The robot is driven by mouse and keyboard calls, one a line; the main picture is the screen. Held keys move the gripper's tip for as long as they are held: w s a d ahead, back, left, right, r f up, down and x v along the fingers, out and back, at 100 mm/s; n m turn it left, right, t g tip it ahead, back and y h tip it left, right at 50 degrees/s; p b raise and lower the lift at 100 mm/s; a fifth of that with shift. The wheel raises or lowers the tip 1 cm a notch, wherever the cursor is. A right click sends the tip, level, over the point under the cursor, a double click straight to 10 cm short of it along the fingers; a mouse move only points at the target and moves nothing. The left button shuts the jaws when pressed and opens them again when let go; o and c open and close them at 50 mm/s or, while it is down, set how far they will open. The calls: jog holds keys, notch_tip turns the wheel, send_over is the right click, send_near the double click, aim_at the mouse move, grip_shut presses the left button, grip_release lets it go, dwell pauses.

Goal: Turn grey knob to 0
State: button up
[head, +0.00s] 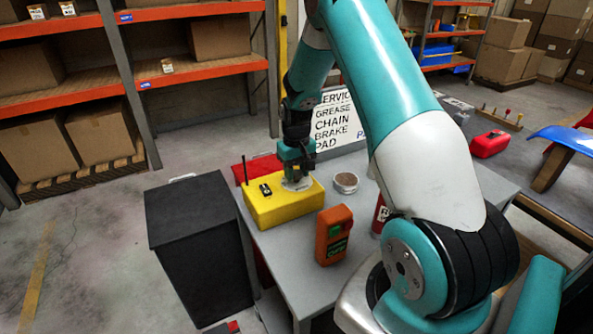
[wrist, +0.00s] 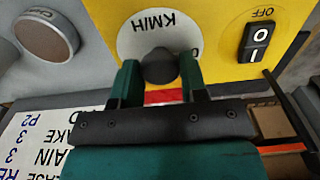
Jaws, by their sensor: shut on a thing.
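A yellow box (head: 278,212) stands on the grey table. It also fills the upper right of the wrist view (wrist: 215,62). On its top is a round white dial (wrist: 135,42) lettered "KM/H", upside down in the wrist view. The dark grey knob (wrist: 160,66) sits on the dial. My gripper (head: 297,176) points down over the box; in the wrist view its green fingers (wrist: 160,78) are shut on the knob, one on each side. A character on the dial is partly hidden by the right finger. No pointer mark on the knob is discernible.
A black rocker switch (wrist: 258,42) marked O and I is beside the dial. An antenna (head: 244,168) rises from the box's left. A round tin (head: 345,182), an orange handheld device (head: 333,236) and a red can (head: 380,213) stand nearby. A sign (head: 337,122) stands behind.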

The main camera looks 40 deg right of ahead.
aim_at(296, 172)
jog(key=o, duration=0.9)
jog(key=shift+r, duration=0.1)
jog(key=shift+r+b, duration=1.35)
jog(key=shift+r, duration=7.3)
